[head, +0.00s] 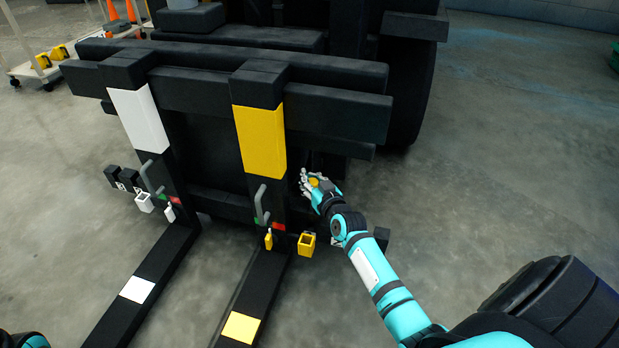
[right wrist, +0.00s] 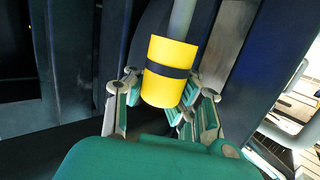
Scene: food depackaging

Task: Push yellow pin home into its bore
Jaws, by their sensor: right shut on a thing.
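The yellow pin has a yellow head with a black band (right wrist: 168,72) in the right wrist view. Its grey shaft runs up and out of the top of that view, so its tip is hidden. My right gripper (right wrist: 160,98) is shut around the head. In the head view the right gripper (head: 312,182) is just right of the yellow-marked fork upright (head: 260,140), and a bit of the yellow head (head: 314,182) shows between the fingers. I cannot make out the bore or how the shaft stands to it. My left gripper is not in view.
A bent grey handle (head: 261,203) stands on the yellow-marked upright, above a red mark (head: 279,227). A yellow open box (head: 307,245) is below my gripper. The white-marked upright (head: 140,120) is to the left. Open floor (head: 500,180) lies to the right.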

